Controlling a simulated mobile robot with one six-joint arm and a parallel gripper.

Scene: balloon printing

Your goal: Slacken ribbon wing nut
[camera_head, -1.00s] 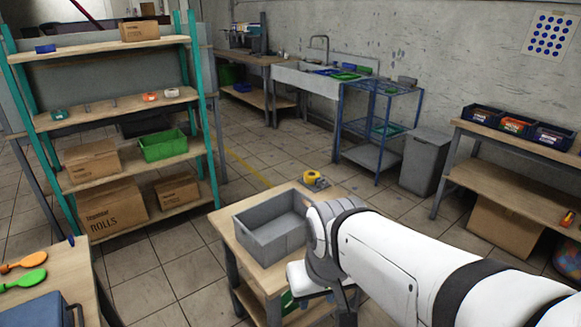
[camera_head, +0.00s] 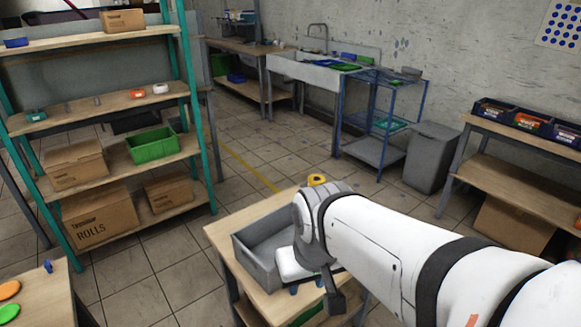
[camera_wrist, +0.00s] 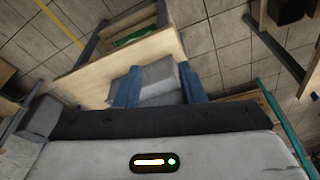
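No ribbon wing nut can be made out in either view. A yellow ring-shaped roll (camera_head: 316,180) shows at the far edge of the small table (camera_head: 222,238), partly hidden behind my arm.
A teal-framed shelf (camera_head: 110,102) at left holds small orange and white rolls, a green bin (camera_head: 152,146) and cardboard boxes. A blue wire rack (camera_head: 383,112), grey waste bin (camera_head: 430,160) and right bench (camera_head: 520,178) stand behind. Tiled floor lies open between.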

